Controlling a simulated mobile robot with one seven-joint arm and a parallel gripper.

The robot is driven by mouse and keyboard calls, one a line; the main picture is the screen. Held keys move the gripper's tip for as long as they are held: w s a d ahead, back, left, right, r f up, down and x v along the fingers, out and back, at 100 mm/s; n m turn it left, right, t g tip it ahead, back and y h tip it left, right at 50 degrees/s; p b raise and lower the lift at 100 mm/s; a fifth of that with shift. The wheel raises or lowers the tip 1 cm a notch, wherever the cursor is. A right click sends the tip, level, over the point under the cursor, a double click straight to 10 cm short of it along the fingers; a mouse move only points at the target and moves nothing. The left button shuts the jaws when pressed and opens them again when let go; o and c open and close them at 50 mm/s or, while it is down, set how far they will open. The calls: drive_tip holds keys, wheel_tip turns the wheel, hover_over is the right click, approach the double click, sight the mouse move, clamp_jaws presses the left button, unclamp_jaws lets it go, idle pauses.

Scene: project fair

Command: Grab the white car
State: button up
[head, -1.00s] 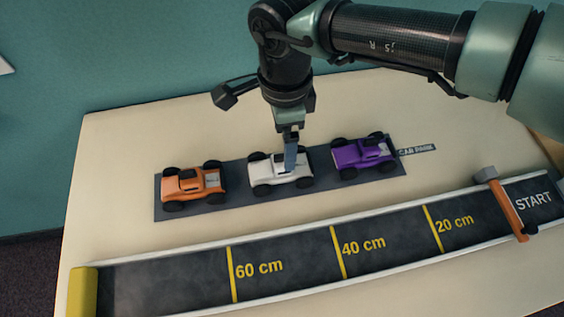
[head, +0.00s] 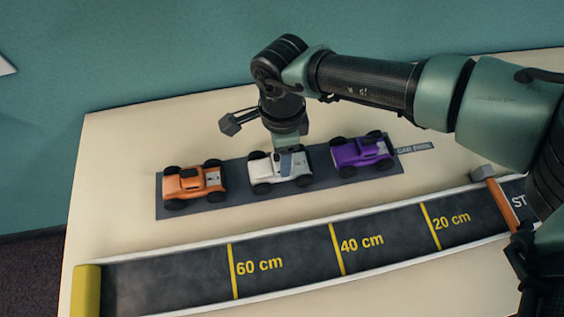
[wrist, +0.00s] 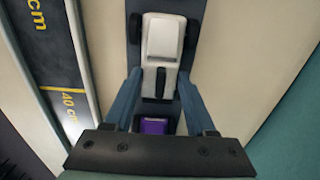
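The white car (head: 265,173) stands on the dark car park strip between two other cars. It also shows in the wrist view (wrist: 161,42), with its body reaching down between the fingers. My gripper (head: 284,160) is low over the white car, pointing down. In the wrist view my gripper (wrist: 160,78) is open, with one blue-grey finger on each side of the car and a gap visible between them. I cannot tell whether either finger touches the car.
An orange car (head: 190,184) stands left of the white one and a purple car (head: 358,153) close on its right. In front lies a track (head: 180,271) with distance marks and a hammer (head: 497,198) near its start. Bare table lies behind the cars.

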clamp_jaws()
